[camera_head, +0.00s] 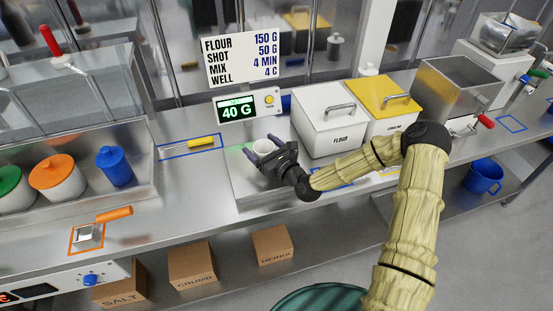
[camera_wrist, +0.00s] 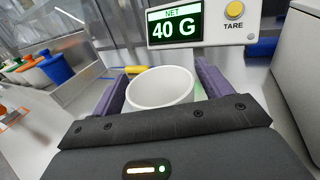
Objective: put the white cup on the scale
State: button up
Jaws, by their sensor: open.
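The white cup (camera_head: 263,146) stands upright on the scale's metal plate (camera_head: 243,183), below the green display that reads 40 G. In the wrist view the cup (camera_wrist: 160,90) sits between the two purple fingers of my gripper (camera_wrist: 160,92), with its open rim facing up. My gripper (camera_head: 264,151) is open around the cup, one finger on each side. The scale's display (camera_wrist: 175,28) shows NET 40 G, with a yellow tare button beside it. The cup's lower part is hidden by my gripper's body.
A white flour box (camera_head: 327,132) and a yellow-lidded box (camera_head: 384,107) stand close to the right of the scale. A yellow-handled tool (camera_head: 202,143) lies to the left. Lidded jars (camera_head: 57,177) stand farther left. An orange-handled scoop (camera_head: 90,236) lies near the front edge.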

jog(key=b+v, duration=0.2)
jog(key=v, duration=0.9)
jog(key=shift+r, duration=0.1)
jog(key=shift+c, duration=0.5)
dwell(1.5)
